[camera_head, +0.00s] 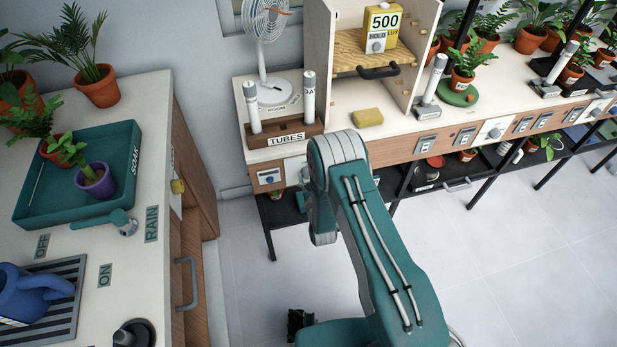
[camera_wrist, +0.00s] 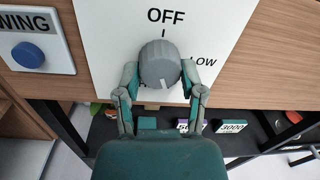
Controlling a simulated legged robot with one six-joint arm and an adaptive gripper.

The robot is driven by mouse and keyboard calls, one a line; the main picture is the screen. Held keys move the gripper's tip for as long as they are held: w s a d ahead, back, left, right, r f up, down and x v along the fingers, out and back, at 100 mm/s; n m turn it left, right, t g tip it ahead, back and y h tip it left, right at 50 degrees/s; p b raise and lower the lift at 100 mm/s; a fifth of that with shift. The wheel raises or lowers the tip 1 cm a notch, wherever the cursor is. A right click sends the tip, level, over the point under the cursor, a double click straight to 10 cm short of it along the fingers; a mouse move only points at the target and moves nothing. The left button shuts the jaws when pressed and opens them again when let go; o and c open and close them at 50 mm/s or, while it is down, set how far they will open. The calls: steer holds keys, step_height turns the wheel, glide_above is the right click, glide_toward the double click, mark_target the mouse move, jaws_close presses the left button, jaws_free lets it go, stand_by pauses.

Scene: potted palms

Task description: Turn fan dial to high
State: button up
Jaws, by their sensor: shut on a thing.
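In the wrist view, the fan dial (camera_wrist: 160,57) is a round grey knob on a white plate (camera_wrist: 105,30). OFF is printed above it with a tick, and LOW at its right. A white pointer mark on the knob faces down, away from OFF. No HIGH label shows; the plate's lower part is partly covered. My gripper (camera_wrist: 160,72) is shut on the knob, one finger on each side. In the head view, my arm hides the gripper and dial. The white fan (camera_head: 265,25) stands on the bench at the back.
A blue button (camera_wrist: 28,55) sits on a panel left of the dial; it also shows in the head view (camera_head: 269,179). A wooden TUBES rack (camera_head: 285,137) and yellow sponge (camera_head: 368,117) are on the bench above. Dark shelving lies below the dial. The floor (camera_head: 480,260) at right is clear.

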steer(key=shift+s+f, duration=0.2)
steer(key=shift+f, duration=0.15)
steer(key=o, duration=1.1)
steer(key=shift+o, duration=0.2)
steer(key=shift+w+r, duration=0.1)
steer(key=shift+r, duration=0.05)
steer(key=v, duration=1.2)
